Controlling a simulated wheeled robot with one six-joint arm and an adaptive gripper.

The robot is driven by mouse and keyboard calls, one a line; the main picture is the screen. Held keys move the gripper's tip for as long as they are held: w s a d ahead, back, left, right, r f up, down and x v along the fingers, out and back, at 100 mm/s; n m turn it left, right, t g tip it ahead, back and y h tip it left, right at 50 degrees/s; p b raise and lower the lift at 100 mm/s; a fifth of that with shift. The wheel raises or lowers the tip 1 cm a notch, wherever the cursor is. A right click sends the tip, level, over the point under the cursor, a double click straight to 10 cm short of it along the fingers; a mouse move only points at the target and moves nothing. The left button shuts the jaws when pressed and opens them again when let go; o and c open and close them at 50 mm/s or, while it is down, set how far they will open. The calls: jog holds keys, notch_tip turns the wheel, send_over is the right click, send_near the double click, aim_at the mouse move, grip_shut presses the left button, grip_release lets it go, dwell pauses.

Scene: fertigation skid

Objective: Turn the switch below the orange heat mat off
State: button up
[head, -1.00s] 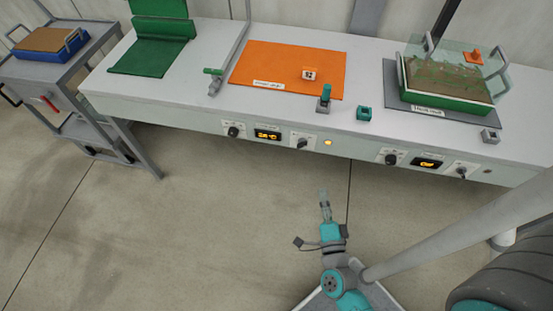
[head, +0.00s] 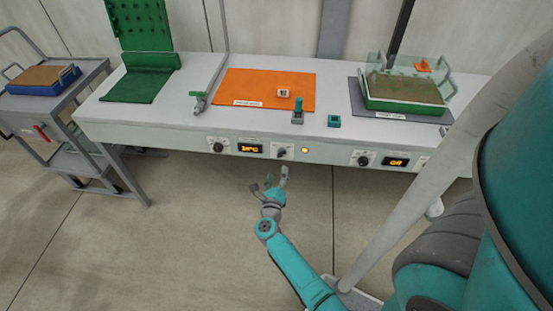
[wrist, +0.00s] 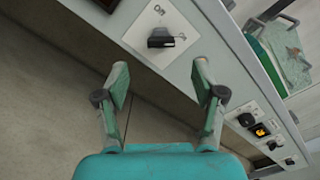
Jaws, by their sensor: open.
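The orange heat mat (head: 250,88) lies on the white bench top. On the bench's front panel below it is a dark rotary switch (head: 281,153) on a white plate, between a lit display (head: 250,149) and a glowing amber lamp (head: 305,150). My gripper (head: 276,177) is open and empty, just below and in front of this switch. In the wrist view the switch (wrist: 161,41) lies ahead of my two spread fingers (wrist: 160,82), a little above the gap between them. No contact shows.
A dial knob (head: 218,146) sits left of the display. A second knob (head: 363,160) and display (head: 396,162) are further right on the panel. A grey cart (head: 60,115) stands at the left. The floor before the bench is clear.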

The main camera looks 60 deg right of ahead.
aim_at(280, 155)
jog(key=x, duration=0.9)
jog(key=shift+d, duration=0.1)
jog(key=c, duration=1.1)
jog(key=shift+c, duration=0.2)
